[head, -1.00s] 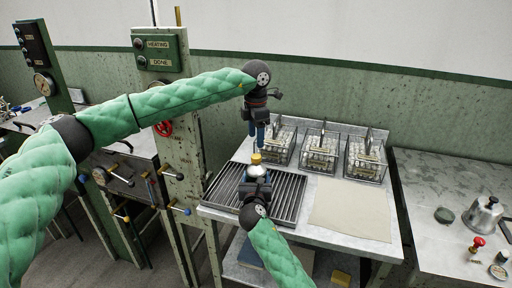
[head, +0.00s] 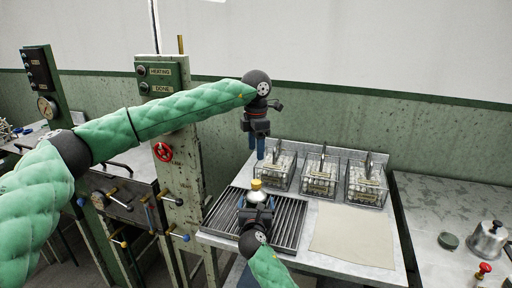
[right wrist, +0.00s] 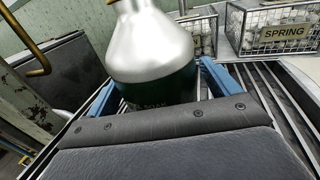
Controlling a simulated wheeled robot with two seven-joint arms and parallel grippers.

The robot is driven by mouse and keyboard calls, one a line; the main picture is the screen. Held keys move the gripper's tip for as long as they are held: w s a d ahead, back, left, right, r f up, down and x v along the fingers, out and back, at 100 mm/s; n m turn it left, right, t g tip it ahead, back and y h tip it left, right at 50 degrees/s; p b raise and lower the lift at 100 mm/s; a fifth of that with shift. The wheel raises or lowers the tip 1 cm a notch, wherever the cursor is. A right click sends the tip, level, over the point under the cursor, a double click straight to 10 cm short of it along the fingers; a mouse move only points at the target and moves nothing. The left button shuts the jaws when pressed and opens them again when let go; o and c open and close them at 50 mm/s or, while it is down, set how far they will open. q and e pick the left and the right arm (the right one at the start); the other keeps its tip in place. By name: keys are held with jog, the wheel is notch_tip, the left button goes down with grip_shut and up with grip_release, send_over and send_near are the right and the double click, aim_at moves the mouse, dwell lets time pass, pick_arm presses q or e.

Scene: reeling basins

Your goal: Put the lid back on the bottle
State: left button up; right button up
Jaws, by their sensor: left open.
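The bottle (head: 257,197) has a silver shoulder and a dark green body; it stands upright at the rack on the table. In the right wrist view the bottle (right wrist: 152,45) fills the space between the blue fingers, its top cut off by the frame. The yellow lid (head: 256,183) shows on top of the bottle in the head view. My left gripper (head: 257,155) points down above the lid, open and empty, with a clear gap between. My right gripper (right wrist: 160,90) is shut on the bottle from the near side, its fingers on both flanks.
Wire baskets (head: 320,172) of pale cocoons stand behind and right of the slatted rack (head: 289,225). A beige cloth (head: 352,236) lies flat to the right. A metal pot (head: 487,240) stands on the right-hand table. A green post with a red valve wheel (head: 163,152) is at left.

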jog(key=shift+s+f, duration=0.1)
jog(key=shift+s, duration=0.3)
jog(key=s, duration=0.3)
jog(key=s+b, duration=0.1)
jog(key=s, duration=0.3)
jog(key=shift+a, duration=0.2)
